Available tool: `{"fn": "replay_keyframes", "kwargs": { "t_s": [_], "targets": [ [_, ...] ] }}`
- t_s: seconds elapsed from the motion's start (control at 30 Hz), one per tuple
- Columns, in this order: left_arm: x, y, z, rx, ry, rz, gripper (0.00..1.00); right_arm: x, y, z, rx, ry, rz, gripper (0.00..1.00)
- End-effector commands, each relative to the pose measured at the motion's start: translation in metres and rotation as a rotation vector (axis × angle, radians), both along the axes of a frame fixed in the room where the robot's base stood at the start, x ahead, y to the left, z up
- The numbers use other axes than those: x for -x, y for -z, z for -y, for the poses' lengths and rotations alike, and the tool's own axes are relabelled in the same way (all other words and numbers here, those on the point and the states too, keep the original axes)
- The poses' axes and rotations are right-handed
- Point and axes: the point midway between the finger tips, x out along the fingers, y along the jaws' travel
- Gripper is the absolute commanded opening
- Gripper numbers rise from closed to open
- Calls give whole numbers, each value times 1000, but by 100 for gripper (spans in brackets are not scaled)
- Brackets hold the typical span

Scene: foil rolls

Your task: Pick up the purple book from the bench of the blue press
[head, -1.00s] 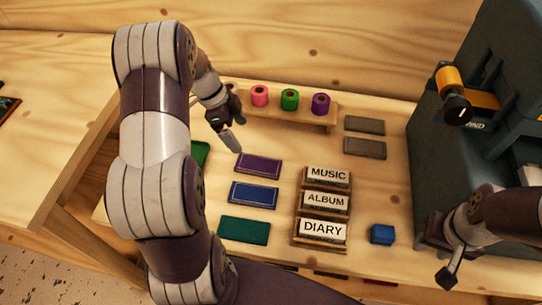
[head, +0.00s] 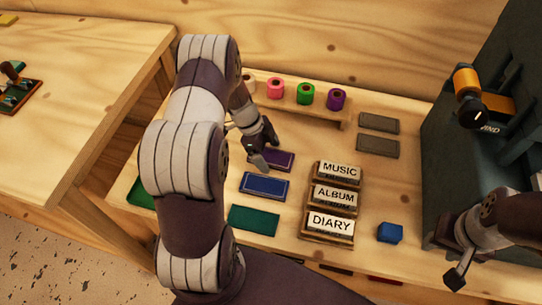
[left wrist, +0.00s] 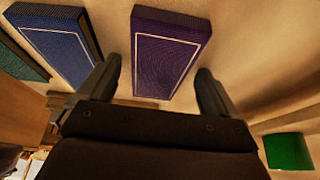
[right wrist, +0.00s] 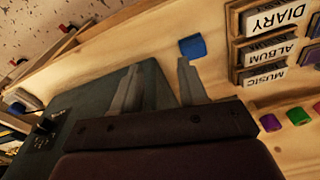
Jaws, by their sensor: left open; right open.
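The purple book (head: 279,160) lies flat on the wooden bench, above the blue book in the head view. My left gripper (head: 262,158) is at its left end and partly hides it. In the left wrist view the purple book (left wrist: 167,52) lies between the two open fingers of my left gripper (left wrist: 157,88), with nothing gripped. The blue press (head: 465,160) stands at the right of the bench. My right gripper (head: 458,262) is open and empty in front of the press; it also shows in the right wrist view (right wrist: 157,85).
A blue book (head: 265,187) and a green book (head: 253,220) lie below the purple one. Labelled holders (head: 334,198) stand to their right, near a blue block (head: 390,232). A rack (head: 325,114) carries several foil rolls. Two grey plates (head: 378,146) lie behind.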

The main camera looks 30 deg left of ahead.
Motion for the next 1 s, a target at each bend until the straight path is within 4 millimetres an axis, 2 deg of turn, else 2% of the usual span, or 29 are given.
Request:
{"fn": "replay_keyframes", "kwargs": {
  "t_s": [0.13, 0.3, 0.33, 0.67, 0.77, 0.9, 1.0],
  "targets": [
    [0, 0, 0, 0, -1, -1, 94, 0, 0, 0, 0, 0, 0, 43],
    [0, 0, 0, 0, -1, -1, 38, 0, 0, 0, 0, 0, 0, 43],
    [0, 0, 0, 0, -1, -1, 31, 0, 0, 0, 0, 0, 0, 43],
    [0, -4, 0, 0, 0, 0, 31, 0, 1, 0, 0, 0, 0, 43],
    [0, -14, 0, -1, 0, 2, 31, 0, 1, 0, 0, 0, 0, 43],
    [-1, -39, 0, -2, 1, 3, 31, 0, 4, 0, 0, 0, 0, 43],
    [-2, -52, 21, 0, 5, 1, 31, 0, 6, 0, 0, 0, 0, 43]
  ]
}}
